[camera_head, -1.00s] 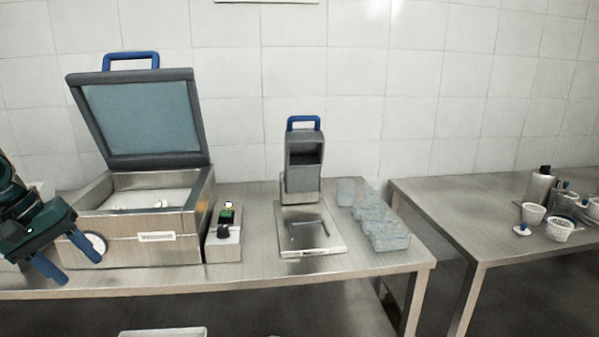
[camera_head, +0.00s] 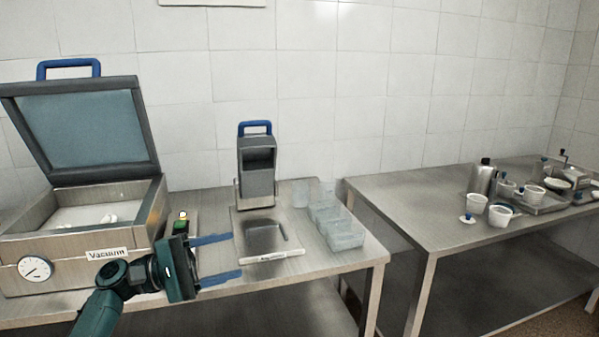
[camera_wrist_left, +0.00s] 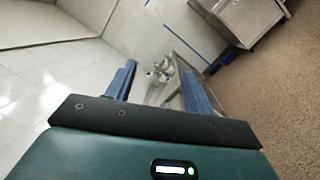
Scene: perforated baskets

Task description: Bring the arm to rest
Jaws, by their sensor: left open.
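My left gripper (camera_head: 215,258) is open and empty, its two blue fingers pointing right in the head view. It is in front of the left table's edge area, between the vacuum machine (camera_head: 108,255) and the sealing device (camera_head: 257,172). In the left wrist view the two blue fingers (camera_wrist_left: 158,85) stand apart with nothing between them. My right gripper does not show.
The vacuum machine's lid (camera_head: 85,125) is raised. Clear containers (camera_head: 343,236) stand at the right end of the left table (camera_head: 372,256). A second table (camera_head: 400,200) holds white cups (camera_head: 499,216) and a metal bottle (camera_head: 481,178). A gap separates the tables.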

